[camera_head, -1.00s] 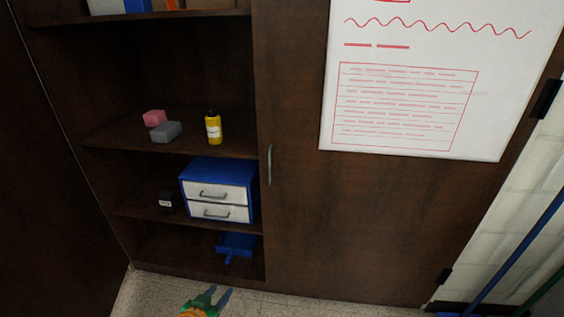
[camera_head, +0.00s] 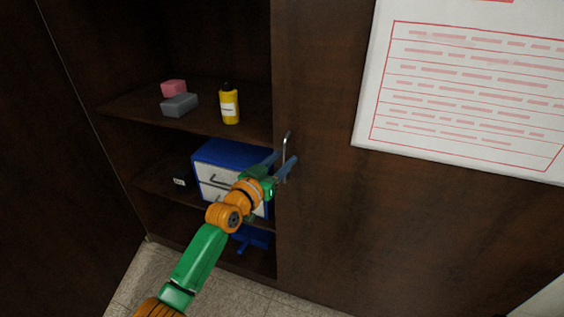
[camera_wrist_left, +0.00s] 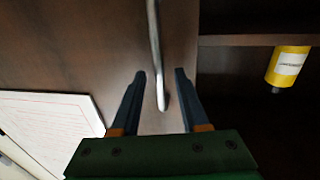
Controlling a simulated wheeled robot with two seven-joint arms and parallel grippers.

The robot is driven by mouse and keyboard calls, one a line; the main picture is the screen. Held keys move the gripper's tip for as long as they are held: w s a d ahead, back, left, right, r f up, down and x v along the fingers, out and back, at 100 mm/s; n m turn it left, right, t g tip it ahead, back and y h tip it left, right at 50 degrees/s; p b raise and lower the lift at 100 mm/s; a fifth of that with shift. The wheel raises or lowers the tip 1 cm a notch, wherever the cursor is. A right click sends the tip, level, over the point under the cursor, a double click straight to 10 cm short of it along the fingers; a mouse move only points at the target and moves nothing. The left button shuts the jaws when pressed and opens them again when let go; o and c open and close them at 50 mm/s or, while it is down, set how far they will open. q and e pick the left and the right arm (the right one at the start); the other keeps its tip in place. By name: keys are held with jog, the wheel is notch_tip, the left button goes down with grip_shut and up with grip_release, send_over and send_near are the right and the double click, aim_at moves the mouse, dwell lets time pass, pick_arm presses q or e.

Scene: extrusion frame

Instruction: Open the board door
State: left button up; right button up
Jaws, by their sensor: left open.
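The board door (camera_head: 325,215) is a dark brown wooden panel with a white sheet of red print (camera_head: 460,95) on it. It looks shut. Its metal handle (camera_head: 286,145) is a thin upright bar near the door's left edge. My left gripper (camera_head: 284,165) is at the lower part of the handle. In the left wrist view the handle (camera_wrist_left: 154,50) runs down between the two open blue fingers of the gripper (camera_wrist_left: 160,75), with gaps to both sides. Whether the fingers touch the door cannot be told. My right gripper is not in view.
Left of the door are open shelves with a yellow bottle (camera_head: 229,104), a pink block (camera_head: 173,88), a grey block (camera_head: 180,105) and a blue drawer box (camera_head: 230,153) partly behind my left arm. A blue dustpan (camera_head: 256,237) lies below. The floor (camera_head: 225,297) is tiled.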

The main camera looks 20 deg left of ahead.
pick_arm(q)
grip_shut()
dwell(1.4)
